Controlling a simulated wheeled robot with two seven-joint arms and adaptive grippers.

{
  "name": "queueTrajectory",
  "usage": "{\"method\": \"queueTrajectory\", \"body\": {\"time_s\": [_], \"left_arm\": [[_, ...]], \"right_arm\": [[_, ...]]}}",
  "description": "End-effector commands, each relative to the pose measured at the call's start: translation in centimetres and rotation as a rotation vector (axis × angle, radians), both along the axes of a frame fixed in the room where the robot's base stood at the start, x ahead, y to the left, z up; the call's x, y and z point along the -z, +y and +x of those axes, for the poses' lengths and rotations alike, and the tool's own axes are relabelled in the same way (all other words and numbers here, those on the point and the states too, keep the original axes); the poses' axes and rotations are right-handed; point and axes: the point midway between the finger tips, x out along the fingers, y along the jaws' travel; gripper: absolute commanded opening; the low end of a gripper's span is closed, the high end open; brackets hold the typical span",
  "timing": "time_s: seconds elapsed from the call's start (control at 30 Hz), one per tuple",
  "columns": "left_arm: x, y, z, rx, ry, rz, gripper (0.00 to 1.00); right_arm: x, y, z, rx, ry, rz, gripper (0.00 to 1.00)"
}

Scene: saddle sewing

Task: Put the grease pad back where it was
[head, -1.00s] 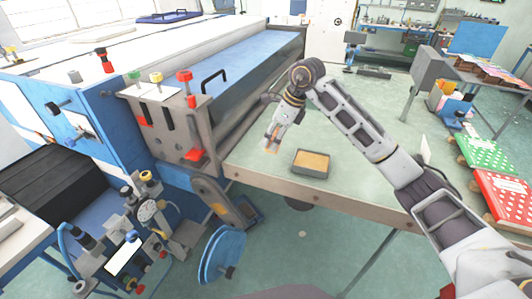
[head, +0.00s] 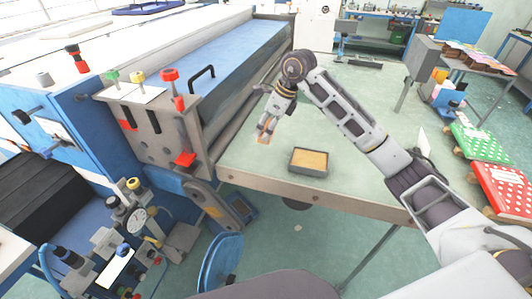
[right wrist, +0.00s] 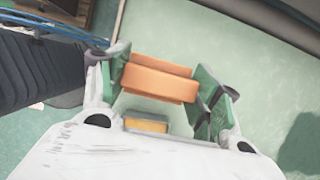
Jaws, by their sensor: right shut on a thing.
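My right gripper (head: 266,132) is shut on the orange grease pad (right wrist: 160,82), which sits between its green-lined fingers in the right wrist view. In the head view the pad is a small orange patch (head: 263,140) at the fingertips, held above the green tabletop near the machine. A grey rectangular tin (head: 308,170) with a yellow-tan filling stands on the table to the right of the gripper. Part of this tin (right wrist: 147,125) shows below the pad in the right wrist view. My left gripper is out of view.
A large blue and white machine (head: 150,160) with levers, knobs and a gauge stands left of the green table (head: 350,190). The tabletop around the tin is mostly clear. Red and green polka-dot boxes (head: 500,190) are at the right.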

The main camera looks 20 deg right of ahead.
Motion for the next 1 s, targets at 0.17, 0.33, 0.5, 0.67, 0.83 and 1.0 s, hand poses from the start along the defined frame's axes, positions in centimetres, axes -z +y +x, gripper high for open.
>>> {"method": "queueTrajectory", "body": {"time_s": [0.17, 0.33, 0.5, 0.67, 0.83, 1.0], "left_arm": [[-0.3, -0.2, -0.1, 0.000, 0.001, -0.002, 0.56], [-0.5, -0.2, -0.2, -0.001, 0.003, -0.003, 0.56], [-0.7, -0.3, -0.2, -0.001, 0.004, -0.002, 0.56], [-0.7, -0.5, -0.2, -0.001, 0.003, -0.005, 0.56], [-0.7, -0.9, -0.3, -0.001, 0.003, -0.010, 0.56], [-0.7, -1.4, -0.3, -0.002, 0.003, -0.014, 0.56]], "right_arm": [[1.8, 0.0, -0.1, 0.000, 0.002, 0.001, 0.38], [3.9, 0.0, -0.1, 0.000, 0.002, 0.001, 0.38], [5.3, 0.0, 0.0, 0.000, 0.000, 0.000, 0.38], [5.6, 0.0, 0.0, -0.001, -0.002, 0.000, 0.38], [5.6, 0.0, 0.0, -0.001, -0.001, 0.001, 0.38], [5.9, 0.0, 0.0, 0.000, 0.001, 0.001, 0.38]]}}
